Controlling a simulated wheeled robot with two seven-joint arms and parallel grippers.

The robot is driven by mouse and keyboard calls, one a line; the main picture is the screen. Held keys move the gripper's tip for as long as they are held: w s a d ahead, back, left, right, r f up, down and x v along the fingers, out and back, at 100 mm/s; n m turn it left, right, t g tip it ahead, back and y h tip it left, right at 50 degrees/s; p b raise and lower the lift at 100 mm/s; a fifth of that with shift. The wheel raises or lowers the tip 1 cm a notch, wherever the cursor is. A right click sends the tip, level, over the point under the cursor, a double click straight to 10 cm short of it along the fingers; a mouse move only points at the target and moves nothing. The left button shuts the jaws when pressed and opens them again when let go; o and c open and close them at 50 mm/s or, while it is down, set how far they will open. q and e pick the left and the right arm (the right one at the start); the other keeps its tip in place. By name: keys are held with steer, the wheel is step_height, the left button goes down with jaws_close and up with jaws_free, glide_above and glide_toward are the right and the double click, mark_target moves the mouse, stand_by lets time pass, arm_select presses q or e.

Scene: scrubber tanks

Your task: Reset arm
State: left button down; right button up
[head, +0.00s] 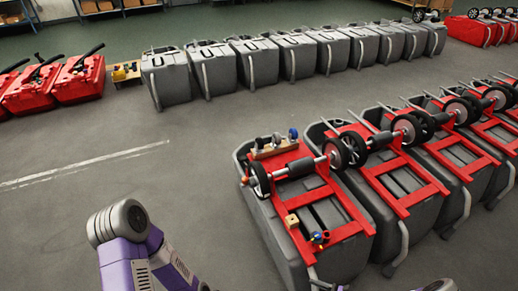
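Part of my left arm, a purple and grey link, shows at the bottom left of the head view, over bare floor. A small grey part that may belong to my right arm shows at the bottom right edge. Neither gripper can be seen. The nearest grey scrubber tank (262,211) lies right of the arm, with a red frame (346,231) on top. Wheels on an axle (296,171) lie across its far end. A small wooden block with coloured parts (275,148) sits at that end. Small coloured pieces (319,238) and a tan block (292,221) sit on the frame.
More tanks with red frames (404,187) continue in a row to the right. A row of grey tanks (210,68) stands across the aisle, with red units (80,79) at its left and a small yellow cart (126,73) between. The aisle floor (200,135) is clear.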

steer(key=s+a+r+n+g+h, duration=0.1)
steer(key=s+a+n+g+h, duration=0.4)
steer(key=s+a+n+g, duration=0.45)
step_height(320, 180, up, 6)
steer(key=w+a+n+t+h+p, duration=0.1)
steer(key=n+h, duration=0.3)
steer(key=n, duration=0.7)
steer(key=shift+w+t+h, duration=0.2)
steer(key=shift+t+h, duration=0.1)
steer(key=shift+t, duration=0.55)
